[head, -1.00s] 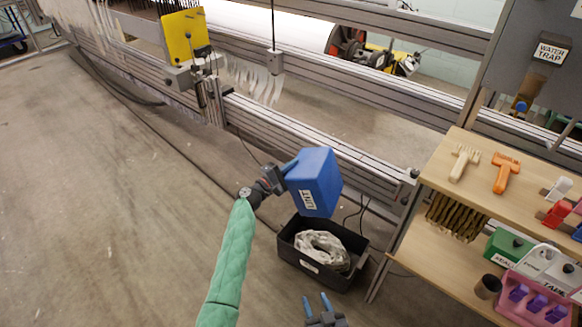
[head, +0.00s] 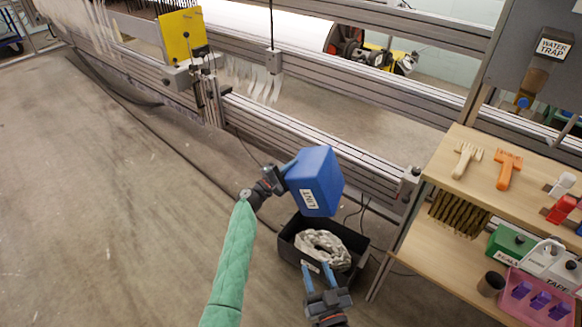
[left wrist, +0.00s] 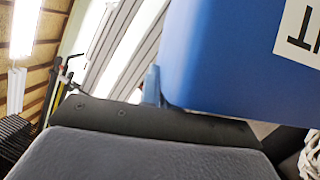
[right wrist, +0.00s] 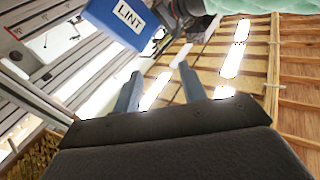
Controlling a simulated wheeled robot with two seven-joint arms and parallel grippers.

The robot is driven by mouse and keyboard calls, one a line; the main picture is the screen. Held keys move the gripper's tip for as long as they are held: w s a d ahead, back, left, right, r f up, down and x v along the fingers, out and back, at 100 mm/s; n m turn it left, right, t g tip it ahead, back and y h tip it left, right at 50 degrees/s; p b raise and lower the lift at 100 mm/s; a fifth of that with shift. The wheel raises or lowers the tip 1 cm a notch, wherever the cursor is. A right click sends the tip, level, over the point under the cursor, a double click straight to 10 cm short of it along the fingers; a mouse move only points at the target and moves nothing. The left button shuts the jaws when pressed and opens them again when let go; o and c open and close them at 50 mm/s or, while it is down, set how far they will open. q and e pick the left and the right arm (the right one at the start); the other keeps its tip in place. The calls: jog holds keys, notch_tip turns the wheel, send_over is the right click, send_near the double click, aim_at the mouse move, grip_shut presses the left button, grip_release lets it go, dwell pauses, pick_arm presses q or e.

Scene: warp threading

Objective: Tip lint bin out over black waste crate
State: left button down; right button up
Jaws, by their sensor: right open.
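The blue lint bin (head: 318,182), with a white LINT label, hangs tilted above the black waste crate (head: 284,250) in the head view. My left gripper (head: 288,172) is shut on the bin at its left upper side. The crate stands on the floor and holds a greyish-white bundle (head: 322,246). The bin also shows large in the left wrist view (left wrist: 230,60) and at the top of the right wrist view (right wrist: 118,20). My right gripper (head: 318,268) is open and empty, its fingers in front of the crate's front edge. The bin's inside is hidden.
A wooden shelf unit (head: 436,172) with brushes and several small items stands right of the crate. The loom's metal rails (head: 300,135) run behind the bin. Cables lie between crate and shelf. The floor at left is clear.

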notch_tip(320, 180, up, 13)
jog(key=t+y+b, duration=0.1)
jog(key=t, duration=0.3)
jog(key=shift+s+a+f+t, duration=0.15)
jog(key=shift+a+t, duration=0.05)
jog(key=shift+t, duration=0.1)
dwell(1.1)
jog(key=shift+f, duration=0.15)
dwell(0.7)
